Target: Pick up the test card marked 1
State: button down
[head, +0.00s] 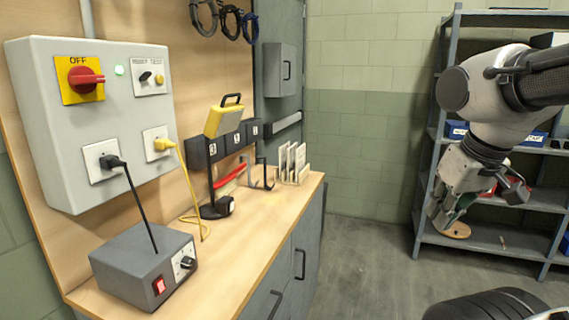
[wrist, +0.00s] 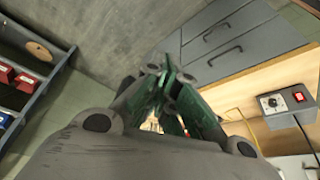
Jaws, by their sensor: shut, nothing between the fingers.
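Several pale upright cards (head: 293,162) stand in a rack at the far end of the wooden bench in the head view. They may be the test cards, but I cannot read a 1 on any of them. My gripper (head: 440,212) hangs at the right in the head view, in front of the grey shelves and well apart from the cards. In the wrist view its green-padded fingers (wrist: 165,82) come together, shut and empty. No card shows clearly in the wrist view.
A switch panel (head: 50,130) hangs above. Grey shelves (head: 490,240) stand right; open floor (head: 365,250) lies between.

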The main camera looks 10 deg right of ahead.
aim_at(283, 148)
jog(key=i+l+u, duration=0.1)
jog(key=u, duration=0.4)
jog(key=i+l+u, duration=0.1)
jog(key=u, duration=0.4)
jog(key=i+l+u, duration=0.25)
jog(key=l, duration=0.2)
jog(key=l+u, duration=0.25)
jog(key=l, duration=0.2)
jog(key=l+u, duration=0.3)
jog(key=l, duration=0.2)
jog(key=i+l+u, duration=0.1)
jog(key=l, duration=1.45)
jog(key=l+u, duration=0.1)
jog(key=l, duration=1.5)
